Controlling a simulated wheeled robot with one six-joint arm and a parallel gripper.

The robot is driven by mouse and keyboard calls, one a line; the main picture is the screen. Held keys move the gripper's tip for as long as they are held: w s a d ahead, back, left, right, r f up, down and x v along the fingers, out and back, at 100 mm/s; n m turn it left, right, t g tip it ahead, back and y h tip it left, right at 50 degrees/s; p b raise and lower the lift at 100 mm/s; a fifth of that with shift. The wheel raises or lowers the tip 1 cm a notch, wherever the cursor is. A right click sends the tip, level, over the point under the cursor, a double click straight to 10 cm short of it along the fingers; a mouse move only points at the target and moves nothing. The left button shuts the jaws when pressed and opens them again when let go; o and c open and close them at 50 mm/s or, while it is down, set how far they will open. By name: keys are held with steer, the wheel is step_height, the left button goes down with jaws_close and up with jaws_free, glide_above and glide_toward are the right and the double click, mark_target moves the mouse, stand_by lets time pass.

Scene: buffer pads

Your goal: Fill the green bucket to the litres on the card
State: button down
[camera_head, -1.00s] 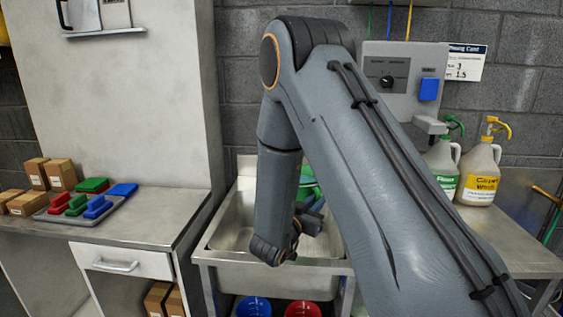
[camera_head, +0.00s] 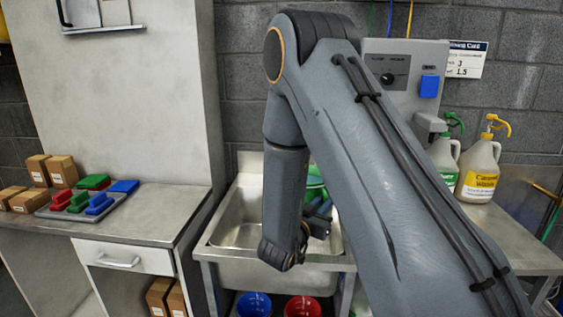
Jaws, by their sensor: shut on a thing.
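The green bucket (camera_head: 313,181) is mostly hidden behind my arm; a green rim shows inside the steel sink (camera_head: 237,226). My gripper (camera_head: 318,222) is in front of it, over the sink, and is shut; my arm hides most of what it holds, which appears to be the green bucket. The card (camera_head: 466,60) is on the wall at the upper right. It shows a 3 and a 1.5, with other text too small to read. A grey dispenser (camera_head: 400,100) with a black dial (camera_head: 388,78) and a blue button (camera_head: 429,86) is on the wall above the sink.
A green-labelled jug (camera_head: 444,157) and a yellow-labelled jug (camera_head: 480,170) with pumps stand right of the sink. Blue (camera_head: 254,305) and red (camera_head: 302,307) buckets sit below it. The left counter holds boxes (camera_head: 61,171) and a tray (camera_head: 50,213) of coloured blocks.

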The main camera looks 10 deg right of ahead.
steer(key=s+d+p, duration=0.1)
steer(key=s+p, duration=0.4)
steer(key=s, duration=1.4)
steer(key=shift+d+r, duration=0.15)
steer(key=shift+d, duration=0.1)
stand_by(0.4)
